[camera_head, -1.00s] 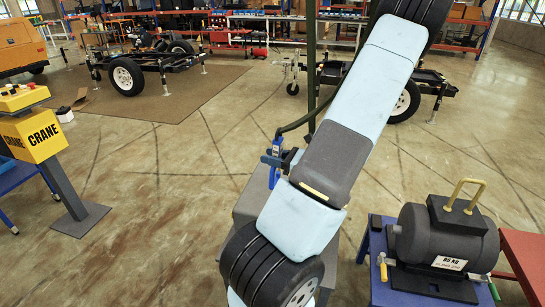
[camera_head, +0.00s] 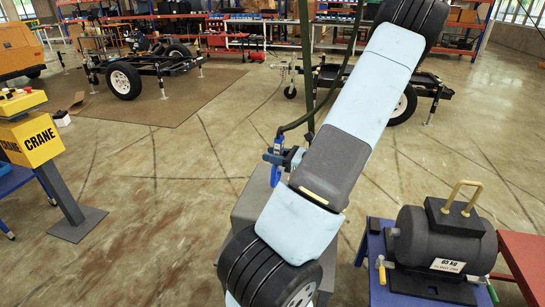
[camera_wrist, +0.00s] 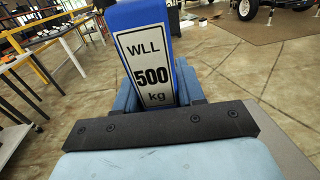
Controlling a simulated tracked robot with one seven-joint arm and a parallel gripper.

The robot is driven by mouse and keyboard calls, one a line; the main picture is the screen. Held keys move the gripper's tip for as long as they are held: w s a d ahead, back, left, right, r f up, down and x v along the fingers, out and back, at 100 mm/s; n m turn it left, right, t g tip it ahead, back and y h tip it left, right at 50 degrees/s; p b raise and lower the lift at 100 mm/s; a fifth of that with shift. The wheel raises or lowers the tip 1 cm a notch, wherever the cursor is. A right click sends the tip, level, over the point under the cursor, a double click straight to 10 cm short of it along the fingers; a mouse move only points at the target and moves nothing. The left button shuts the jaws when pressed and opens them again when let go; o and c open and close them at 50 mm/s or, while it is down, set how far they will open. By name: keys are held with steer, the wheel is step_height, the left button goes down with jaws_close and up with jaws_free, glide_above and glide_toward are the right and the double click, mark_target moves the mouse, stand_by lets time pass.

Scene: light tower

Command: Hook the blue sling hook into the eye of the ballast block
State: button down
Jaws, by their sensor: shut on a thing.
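The blue sling hook shows in the wrist view as a blue body (camera_wrist: 153,20) with a white "WLL 500 kg" label, held between my gripper's fingers (camera_wrist: 160,92). In the head view the hook (camera_head: 276,165) is a small blue piece beside my gripper (camera_head: 289,158), partly hidden by my arm. A dark sling runs up from it. The ballast block (camera_head: 440,238) is a dark cylinder labelled 65 kg at the lower right. Its eye, a yellow bar loop (camera_head: 462,186), stands upright on top. The hook is well left of the eye and apart from it. The hook's tip is not clearly visible.
The block rests on a blue stand (camera_head: 375,262), with a red table (camera_head: 525,252) to its right. A yellow crane control box (camera_head: 35,138) stands on a post at the left. A wheeled chassis (camera_head: 140,72) is behind. Open floor lies between post and arm.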

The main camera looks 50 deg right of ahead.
steer(key=shift+w+d+r, duration=0.1)
steer(key=shift+w+d, duration=0.45)
steer(key=shift+d, duration=0.9)
steer(key=shift+w+d+f, duration=0.1)
steer(key=shift+w+d, duration=0.4)
steer(key=shift+d, duration=1)
steer(key=shift+w+d+r, duration=0.1)
steer(key=shift+w+d, duration=0.45)
steer(key=shift+d, duration=1.05)
steer(key=shift+f, duration=0.85)
steer(key=c, duration=0.6)
jaws_free()
steer(key=shift+a, duration=0.2)
steer(key=shift+f, duration=0.1)
